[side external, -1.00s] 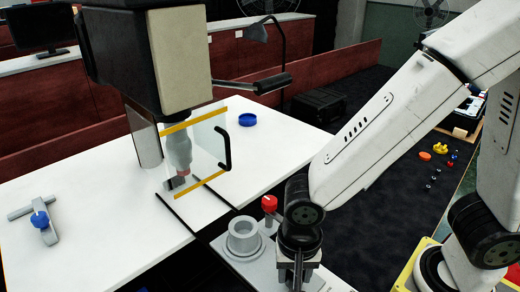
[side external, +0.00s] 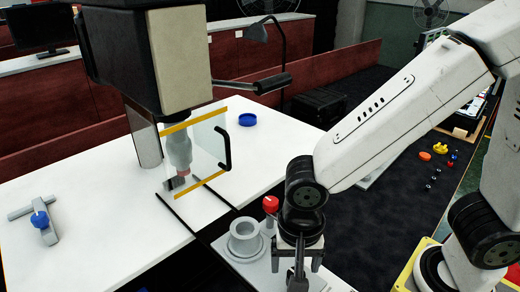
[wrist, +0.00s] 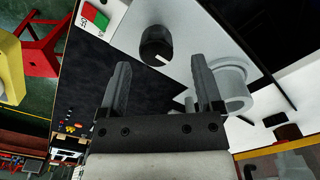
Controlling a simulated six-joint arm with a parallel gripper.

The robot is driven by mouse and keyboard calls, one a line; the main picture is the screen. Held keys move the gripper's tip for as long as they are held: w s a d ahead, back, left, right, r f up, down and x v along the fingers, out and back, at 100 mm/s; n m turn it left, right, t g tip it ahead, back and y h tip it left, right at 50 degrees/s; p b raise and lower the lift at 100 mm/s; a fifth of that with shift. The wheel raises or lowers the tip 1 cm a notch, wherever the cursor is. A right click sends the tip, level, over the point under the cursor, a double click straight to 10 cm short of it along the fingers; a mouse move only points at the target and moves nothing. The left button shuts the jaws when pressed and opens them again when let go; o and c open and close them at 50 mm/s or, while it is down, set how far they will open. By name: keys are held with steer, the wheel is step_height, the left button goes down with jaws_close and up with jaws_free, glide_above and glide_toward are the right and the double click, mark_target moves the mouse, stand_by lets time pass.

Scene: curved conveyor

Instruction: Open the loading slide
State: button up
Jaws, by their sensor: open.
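A clear guard panel (side external: 209,150) with yellow edges and a black handle (side external: 224,148) stands under the machine head in the side view. A grey plate (side external: 230,254) in front of it carries a grey ring-shaped holder (side external: 244,238) and a red knob (side external: 271,204). I cannot tell which part is the loading slide. My gripper (side external: 297,264) is right of the holder, pointing down over the plate. In the wrist view my gripper (wrist: 162,82) is open and empty. A black knob (wrist: 156,46) with a white mark lies beyond the fingertips; the grey holder also shows (wrist: 231,82) beside the right finger.
The machine head (side external: 155,60) overhangs the white table (side external: 105,215). A green and red switch (wrist: 95,18) shows in the wrist view. Small coloured parts (side external: 438,150) lie at the right.

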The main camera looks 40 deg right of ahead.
steer(key=shift+r, duration=2.35)
steer(key=shift+w+d+f, duration=0.2)
steer(key=shift+w+d, duration=0.1)
steer(key=shift+d, duration=0.15)
steer(key=w+d+f+n+t, duration=0.1)
steer(key=w+d+f+n, duration=0.1)
steer(key=d, duration=0.3)
steer(key=w+d+f+n, duration=0.1)
steer(key=d+f+n, duration=0.1)
steer(key=d+n, duration=0.2)
steer(key=w+d+f+n+t, duration=0.1)
steer(key=w+d+f+n, duration=0.1)
steer(key=d, duration=0.6)
steer(key=shift+w+f+n+t, duration=0.3)
steer(key=shift+f+n, duration=0.05)
steer(key=shift+n, duration=0.15)
